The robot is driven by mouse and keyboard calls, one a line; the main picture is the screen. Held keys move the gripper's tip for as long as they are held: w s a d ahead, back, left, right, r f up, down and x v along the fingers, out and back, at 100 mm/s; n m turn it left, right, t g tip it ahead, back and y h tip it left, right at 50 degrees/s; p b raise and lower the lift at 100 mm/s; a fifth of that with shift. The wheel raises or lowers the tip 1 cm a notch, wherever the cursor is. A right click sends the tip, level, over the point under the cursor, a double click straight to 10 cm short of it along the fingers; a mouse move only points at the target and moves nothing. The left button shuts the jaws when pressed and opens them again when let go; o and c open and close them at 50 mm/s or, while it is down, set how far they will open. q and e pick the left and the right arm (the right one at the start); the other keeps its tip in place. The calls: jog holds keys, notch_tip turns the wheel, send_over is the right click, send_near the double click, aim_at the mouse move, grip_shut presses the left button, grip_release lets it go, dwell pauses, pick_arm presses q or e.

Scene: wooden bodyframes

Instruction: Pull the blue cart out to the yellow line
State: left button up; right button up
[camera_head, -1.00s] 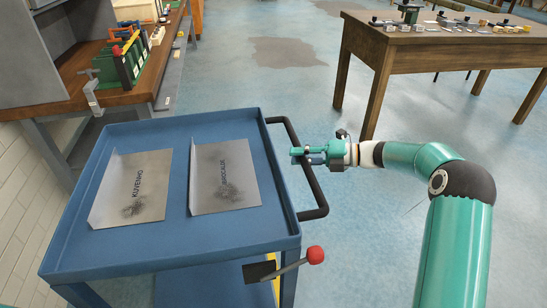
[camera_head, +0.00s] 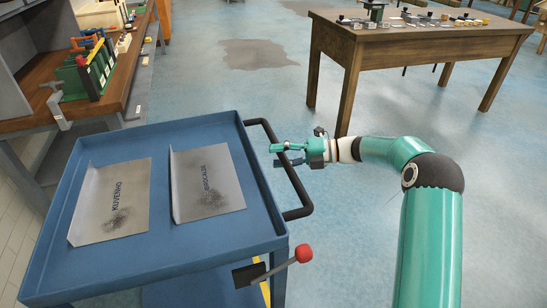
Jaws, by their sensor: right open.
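The blue cart (camera_head: 140,262) fills the left front of the head view, with two printed grey sheets on its top. Its black handle bar (camera_head: 301,211) runs along its right side. My right gripper (camera_head: 274,155) is open at the handle, its fingers pointing left above or around the bar; I cannot tell if they touch it. A lever with a red knob (camera_head: 304,253) sticks out at the cart's near right corner. A short yellow strip (camera_head: 265,283) shows beside the cart's near right corner; whether it is the yellow line is unclear. My left gripper is not in view.
A wooden workbench (camera_head: 22,117) with a vise and green boxes stands close beyond the cart's left side. A wooden table (camera_head: 352,58) with small metal parts stands at the back right. The blue-grey floor right of the cart is clear.

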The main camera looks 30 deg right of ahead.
jog(key=shift+d, duration=0.1)
jog(key=v, duration=1.1)
jog(key=shift+s+d, duration=0.25)
jog(key=shift+d, duration=0.1)
